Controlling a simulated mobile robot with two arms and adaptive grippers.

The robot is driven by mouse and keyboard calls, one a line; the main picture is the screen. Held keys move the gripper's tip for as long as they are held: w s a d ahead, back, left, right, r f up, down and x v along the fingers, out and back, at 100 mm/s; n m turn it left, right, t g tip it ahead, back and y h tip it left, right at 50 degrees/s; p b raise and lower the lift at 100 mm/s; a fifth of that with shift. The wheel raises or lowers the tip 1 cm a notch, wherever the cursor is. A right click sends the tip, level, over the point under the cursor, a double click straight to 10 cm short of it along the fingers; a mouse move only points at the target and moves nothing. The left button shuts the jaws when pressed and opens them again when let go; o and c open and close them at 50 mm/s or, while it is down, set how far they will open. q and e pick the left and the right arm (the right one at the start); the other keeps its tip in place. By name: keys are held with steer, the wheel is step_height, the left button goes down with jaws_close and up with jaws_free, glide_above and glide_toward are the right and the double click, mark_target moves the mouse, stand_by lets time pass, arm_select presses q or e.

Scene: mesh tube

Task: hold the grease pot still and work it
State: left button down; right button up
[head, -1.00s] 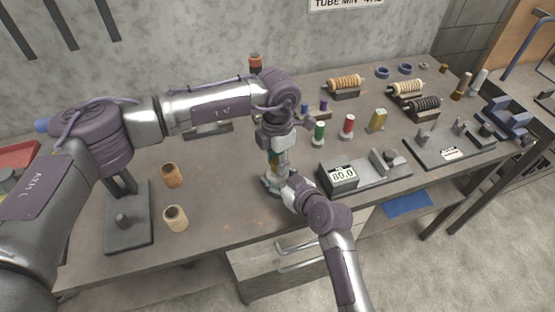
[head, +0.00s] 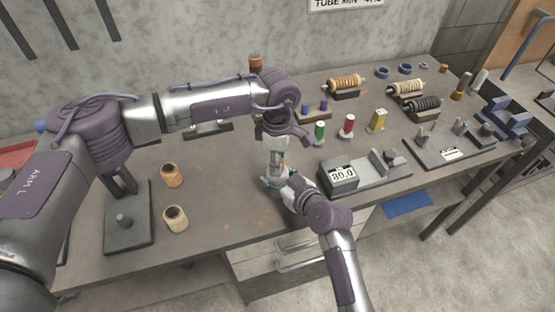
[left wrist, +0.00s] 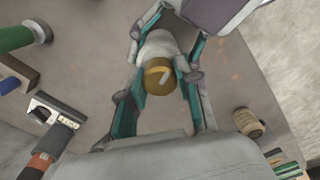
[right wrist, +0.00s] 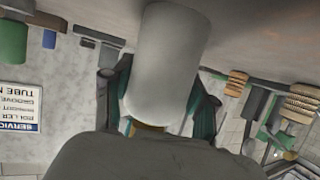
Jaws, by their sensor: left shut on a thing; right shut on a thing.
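The grease pot is a pale, whitish cylinder with a gold-brown cap. In the left wrist view its body (left wrist: 162,46) and cap (left wrist: 159,76) lie between teal-lined fingers. My left gripper (head: 277,160) comes down from above and is shut on the cap end. My right gripper (head: 274,182) reaches in from the front and is shut on the pot's body, which fills the middle of the right wrist view (right wrist: 165,65). In the head view the grippers hide most of the pot. The exact finger contacts are partly hidden.
The bench's front edge is close by.

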steer(key=shift+f, duration=0.1)
stand_by(0.5)
arm_select(q)
steer(key=c, duration=0.8)
jaws_free()
steer(key=shift+r, duration=0.1)
step_height(320, 180, up, 12)
steer(key=shift+f, duration=0.1)
arm_select(e)
steer(key=o, duration=1.5)
